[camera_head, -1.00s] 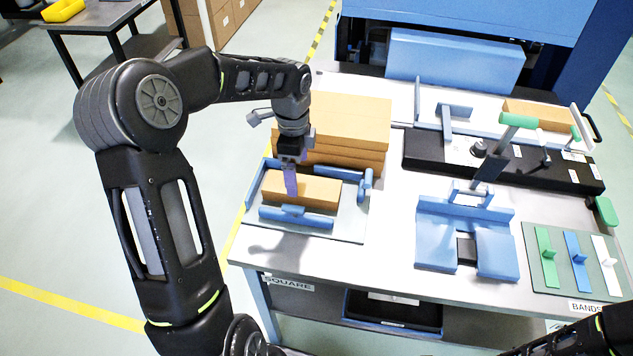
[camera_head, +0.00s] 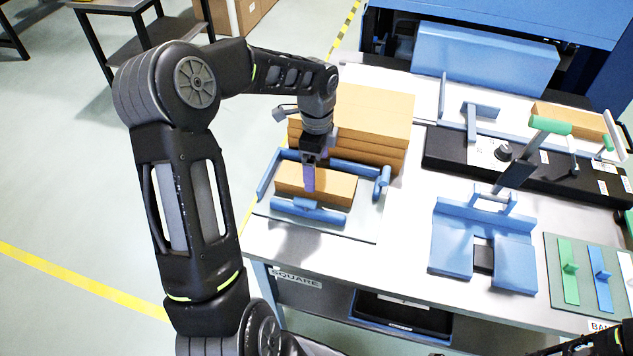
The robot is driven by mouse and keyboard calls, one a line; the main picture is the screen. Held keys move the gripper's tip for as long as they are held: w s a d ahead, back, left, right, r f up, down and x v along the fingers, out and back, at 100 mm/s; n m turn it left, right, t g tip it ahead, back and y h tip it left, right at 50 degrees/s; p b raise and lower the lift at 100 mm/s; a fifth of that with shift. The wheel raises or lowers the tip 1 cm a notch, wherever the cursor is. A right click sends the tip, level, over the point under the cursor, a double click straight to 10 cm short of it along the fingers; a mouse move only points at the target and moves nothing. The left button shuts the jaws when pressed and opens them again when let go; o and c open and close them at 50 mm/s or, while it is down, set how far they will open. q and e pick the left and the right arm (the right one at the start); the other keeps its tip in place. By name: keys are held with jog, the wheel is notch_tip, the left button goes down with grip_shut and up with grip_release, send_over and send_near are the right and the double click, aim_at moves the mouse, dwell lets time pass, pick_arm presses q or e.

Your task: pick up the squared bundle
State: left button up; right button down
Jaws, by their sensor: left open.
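The squared bundle (camera_head: 338,188), a tan kraft block, lies in the blue-railed squaring jig (camera_head: 364,228) at the table's left front. Blue bars stand along its back, front and sides. My left gripper (camera_head: 309,178) points straight down at the bundle, its purple finger overlapping the bundle's left half. The jaws are open. The second finger is hidden, so I cannot tell whether the fingers touch the bundle. Only a dark part of my right arm shows at the bottom right corner; its gripper is out of view.
A taller kraft stack (camera_head: 362,115) stands right behind the jig. To the right are a blue slotted fixture (camera_head: 455,240), a black press bed with a green handle (camera_head: 549,125), and a mat with coloured band pieces (camera_head: 570,272). The table is clear between jig and slotted fixture.

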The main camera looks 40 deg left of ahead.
pick_arm(q)
notch_tip(320, 180, down, 5)
jog(key=shift+f+p, duration=0.1)
jog(key=shift+p, duration=0.55)
jog(key=shift+c, duration=0.4)
jog(key=c, duration=1.7)
